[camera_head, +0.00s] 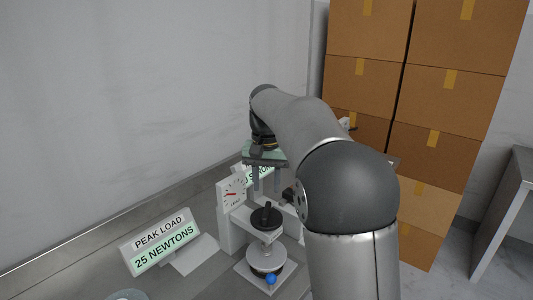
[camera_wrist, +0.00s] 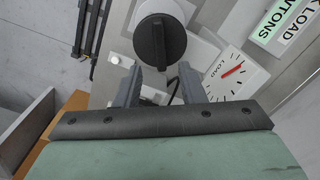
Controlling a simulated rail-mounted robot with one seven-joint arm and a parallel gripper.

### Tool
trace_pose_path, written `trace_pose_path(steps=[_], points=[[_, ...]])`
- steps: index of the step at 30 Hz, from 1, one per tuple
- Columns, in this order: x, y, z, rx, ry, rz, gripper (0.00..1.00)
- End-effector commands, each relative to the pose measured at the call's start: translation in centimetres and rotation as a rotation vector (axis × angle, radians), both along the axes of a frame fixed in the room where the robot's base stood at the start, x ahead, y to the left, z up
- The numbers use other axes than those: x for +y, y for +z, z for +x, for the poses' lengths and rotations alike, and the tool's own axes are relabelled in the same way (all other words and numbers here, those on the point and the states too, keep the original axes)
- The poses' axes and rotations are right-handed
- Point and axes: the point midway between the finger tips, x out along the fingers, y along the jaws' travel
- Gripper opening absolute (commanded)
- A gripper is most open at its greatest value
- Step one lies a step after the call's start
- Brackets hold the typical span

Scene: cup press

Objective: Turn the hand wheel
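The hand wheel (camera_head: 265,219) is a black disc with a raised grip, near the top of the small press. In the wrist view the wheel (camera_wrist: 160,42) shows as a dark round shape with a bar across it, beyond my fingertips. My gripper (camera_head: 266,190) points down above the wheel in the head view. In the wrist view the two fingers of my gripper (camera_wrist: 159,72) are spread, with nothing held between them. The fingertips look apart from the wheel.
A white load dial (camera_head: 233,193) with a red needle stands left of the wheel. A blue ball (camera_head: 271,279) is at the press's lower front. A sign (camera_head: 160,241) reads "PEAK LOAD 25 NEWTONS". Stacked cardboard boxes (camera_head: 430,90) stand behind at right.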

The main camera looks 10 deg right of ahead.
Motion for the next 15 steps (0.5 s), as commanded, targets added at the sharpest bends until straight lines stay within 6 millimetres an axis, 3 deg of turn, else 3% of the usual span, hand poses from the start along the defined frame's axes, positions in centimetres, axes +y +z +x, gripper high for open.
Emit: trace_pose_path(steps=[6,15], points=[[0.0,5.3,0.1,-0.004,-0.001,0.0,0.36],[0.0,9.1,0.0,0.0,0.0,0.0,0.36]])
